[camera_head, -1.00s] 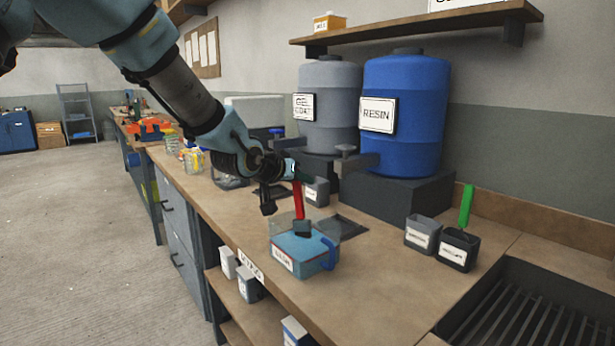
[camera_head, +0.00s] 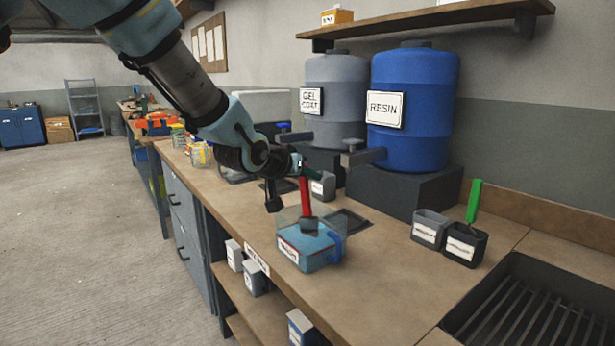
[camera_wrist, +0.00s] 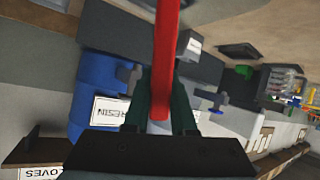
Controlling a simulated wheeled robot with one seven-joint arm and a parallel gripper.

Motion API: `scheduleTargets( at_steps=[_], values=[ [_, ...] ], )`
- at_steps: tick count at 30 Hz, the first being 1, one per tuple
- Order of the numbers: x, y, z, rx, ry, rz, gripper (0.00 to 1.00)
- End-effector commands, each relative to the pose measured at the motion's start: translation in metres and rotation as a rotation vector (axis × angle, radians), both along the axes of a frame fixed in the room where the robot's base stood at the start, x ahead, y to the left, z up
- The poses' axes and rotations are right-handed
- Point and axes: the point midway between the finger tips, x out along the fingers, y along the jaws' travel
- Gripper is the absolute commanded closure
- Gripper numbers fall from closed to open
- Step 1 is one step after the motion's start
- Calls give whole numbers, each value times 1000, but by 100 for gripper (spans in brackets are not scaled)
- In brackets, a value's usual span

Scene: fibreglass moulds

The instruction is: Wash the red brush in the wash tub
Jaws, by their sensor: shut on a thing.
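The red brush (camera_head: 305,192) is held upright in my gripper (camera_head: 302,172), with its dark head (camera_head: 307,224) pointing down. In the wrist view my gripper (camera_wrist: 160,115) is shut on the red handle (camera_wrist: 165,50). The wash tub (camera_head: 310,250) is a blue, see-through box with a white label and a blue side handle, standing near the bench's front edge. The brush head shows at the tub's upper part; I cannot tell whether it touches the contents.
The blue resin drum (camera_head: 415,110) and the grey gel coat drum (camera_head: 335,100) stand behind on dark blocks. To the right are a grey cup (camera_head: 430,228) and a dark cup (camera_head: 465,245) holding a green brush (camera_head: 474,200). A grated sink (camera_head: 535,310) lies at the front right.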

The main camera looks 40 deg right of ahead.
Motion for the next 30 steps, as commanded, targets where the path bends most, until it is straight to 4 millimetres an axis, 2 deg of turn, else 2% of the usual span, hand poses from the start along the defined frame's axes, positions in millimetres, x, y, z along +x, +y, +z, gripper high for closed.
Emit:
scheduleTargets(
  at_steps=[30],
  values=[
    [15, -1, 78, 0, 0, 0, 100]
  ],
)
